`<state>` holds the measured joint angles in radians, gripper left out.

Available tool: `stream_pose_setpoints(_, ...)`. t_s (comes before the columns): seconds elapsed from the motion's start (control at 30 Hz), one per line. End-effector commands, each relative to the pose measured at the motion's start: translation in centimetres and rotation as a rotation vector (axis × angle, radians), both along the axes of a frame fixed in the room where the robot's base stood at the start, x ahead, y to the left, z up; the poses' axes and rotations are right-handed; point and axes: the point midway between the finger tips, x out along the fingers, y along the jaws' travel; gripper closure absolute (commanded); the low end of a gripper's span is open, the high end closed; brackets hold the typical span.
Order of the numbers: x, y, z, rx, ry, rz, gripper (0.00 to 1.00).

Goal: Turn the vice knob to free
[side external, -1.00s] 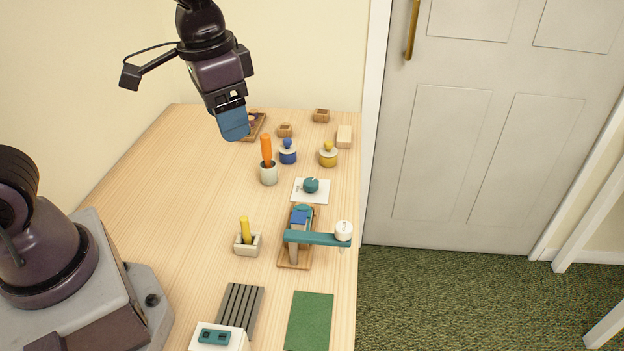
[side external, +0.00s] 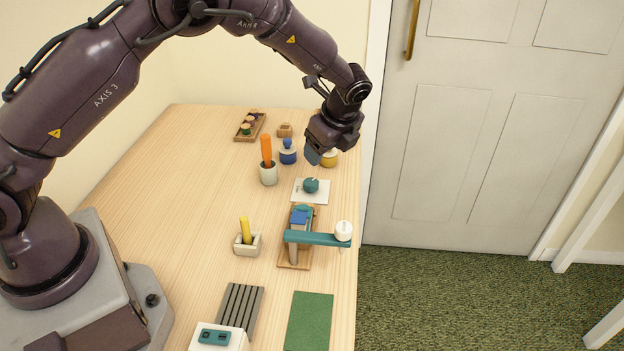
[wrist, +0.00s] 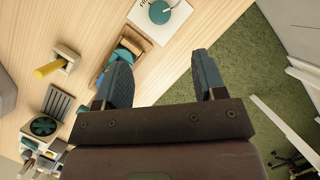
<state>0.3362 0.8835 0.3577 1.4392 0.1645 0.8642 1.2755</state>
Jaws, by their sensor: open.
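Just in front stands the vice (side external: 300,222), on a wooden base, with a teal arm reaching right to a white round cap (side external: 343,230). In the wrist view the vice (wrist: 131,46) is partly hidden by a finger. My gripper (side external: 318,157) is open and empty, above the table behind the teal knob, touching nothing visible. The wrist view shows its fingers (wrist: 163,77) spread apart.
A blue-topped jar (side external: 288,152) and a yellow jar (side external: 329,159), partly hidden, stand near my gripper. An orange-handled tool stands in a cup (side external: 269,175). A yellow stick stands in a block (side external: 247,244). A grey slatted rack (side external: 240,308) and green mat (side external: 309,322) lie in front.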

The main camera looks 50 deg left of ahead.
Motion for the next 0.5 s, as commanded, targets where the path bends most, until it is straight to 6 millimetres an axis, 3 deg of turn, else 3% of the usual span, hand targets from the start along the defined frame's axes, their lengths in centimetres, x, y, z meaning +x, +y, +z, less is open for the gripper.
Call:
stream_pose_setpoints(0.17, 0.0, 0.7, -1.6, 0.001, 0.009, -0.008, 0.36)
stream_pose_setpoints(0.5, 0.1, 3.4, -8.1, 0.001, 0.008, -0.006, 0.36)
